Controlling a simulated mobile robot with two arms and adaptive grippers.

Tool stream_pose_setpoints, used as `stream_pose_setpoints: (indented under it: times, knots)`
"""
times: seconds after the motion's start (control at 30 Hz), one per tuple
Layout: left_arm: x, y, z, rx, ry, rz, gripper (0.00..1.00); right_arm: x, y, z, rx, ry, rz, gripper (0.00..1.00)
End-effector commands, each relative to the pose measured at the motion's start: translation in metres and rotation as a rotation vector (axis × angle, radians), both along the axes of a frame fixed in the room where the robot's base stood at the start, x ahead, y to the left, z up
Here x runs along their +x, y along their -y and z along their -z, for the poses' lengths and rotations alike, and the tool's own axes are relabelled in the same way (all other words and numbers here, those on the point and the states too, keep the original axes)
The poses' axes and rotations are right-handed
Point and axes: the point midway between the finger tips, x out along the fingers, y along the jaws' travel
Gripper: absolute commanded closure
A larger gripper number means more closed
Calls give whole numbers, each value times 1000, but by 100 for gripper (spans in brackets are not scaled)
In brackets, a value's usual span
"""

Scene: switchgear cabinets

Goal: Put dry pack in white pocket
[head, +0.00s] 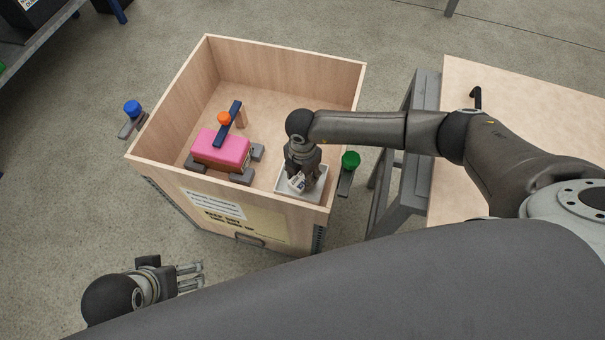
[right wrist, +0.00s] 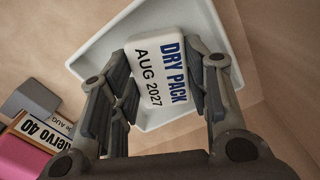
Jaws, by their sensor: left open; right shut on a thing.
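The dry pack (right wrist: 163,72) is a small white packet printed "DRY PACK AUG 2027". My right gripper (right wrist: 160,90) is shut on it, one finger on each side. In the right wrist view the pack is over the white pocket (right wrist: 88,62), a shallow white tray; I cannot tell whether it touches the bottom. In the head view the white pocket (head: 300,195) is at the near right corner inside the wooden crate, with my right gripper (head: 298,180) pointing down into it. My left gripper (head: 202,275) is open and empty, outside the crate at the lower left.
The wooden crate (head: 160,105) also holds a pink block (head: 222,148) among grey supports, with a dark blue bar (head: 235,112) and an orange knob (head: 224,118). Blue (head: 132,107) and green (head: 350,160) knobs stand outside its walls. A wooden table (head: 520,110) is at the right.

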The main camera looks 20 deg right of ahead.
Motion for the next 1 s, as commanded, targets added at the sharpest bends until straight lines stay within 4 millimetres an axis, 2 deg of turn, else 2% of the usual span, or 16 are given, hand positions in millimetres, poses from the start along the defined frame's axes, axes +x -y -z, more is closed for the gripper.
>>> stream_pose_setpoints:
  times: [0.27,0.3,0.47,0.8,0.87,1.0]
  knots:
    - [0,0,1,0,1,0,9,0,-1,1,1,1,-1,80]
    - [0,0,1,0,1,0,9,1,-1,2,1,2,-1,55]
    - [0,0,0,0,1,0,9,1,-1,1,1,2,-1,34]
    - [0,0,-1,0,1,0,9,1,-1,-1,1,2,-1,34]
    - [0,0,-3,0,1,0,9,1,-1,-5,1,2,-1,34]
    - [0,0,-10,0,1,0,9,2,-1,-26,4,4,-2,34]
